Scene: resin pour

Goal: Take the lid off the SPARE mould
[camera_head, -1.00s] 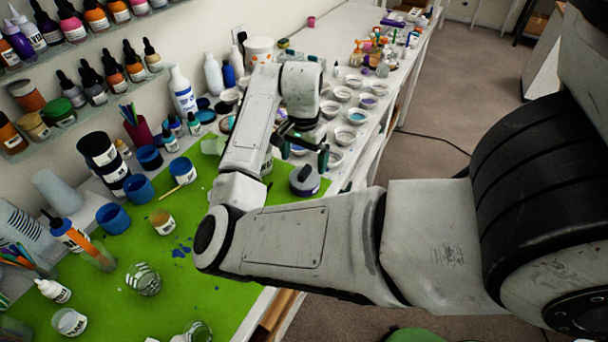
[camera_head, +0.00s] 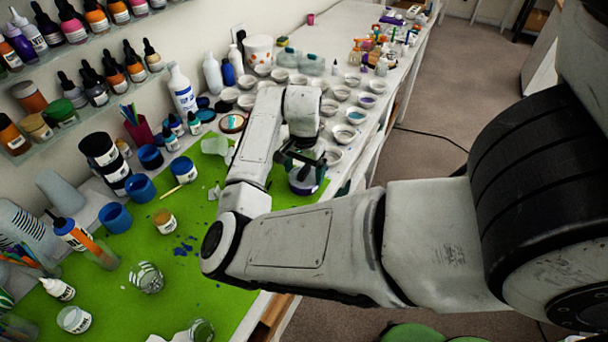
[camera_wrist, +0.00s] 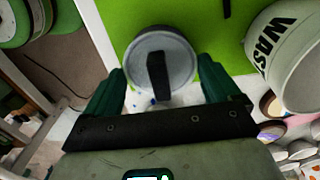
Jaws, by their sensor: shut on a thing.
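A squat round mould (camera_head: 306,186) with a grey lid and a purple band stands near the right edge of the green mat, partly hidden by my gripper (camera_head: 303,162). In the wrist view the round grey lid (camera_wrist: 178,52) with a raised black bar handle (camera_wrist: 157,78) lies between my two dark green fingers. My gripper (camera_wrist: 163,72) is shut on the lid, one finger at each side. The lid looks level. I cannot see a gap between it and the mould. No SPARE label is readable.
A white bucket with black lettering (camera_wrist: 290,58) stands close on the right in the wrist view. Several small white bowls (camera_head: 340,93) fill the bench beyond the mould. Blue cups (camera_head: 140,187) and jars stand on the mat (camera_head: 215,260). The bench edge is close by.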

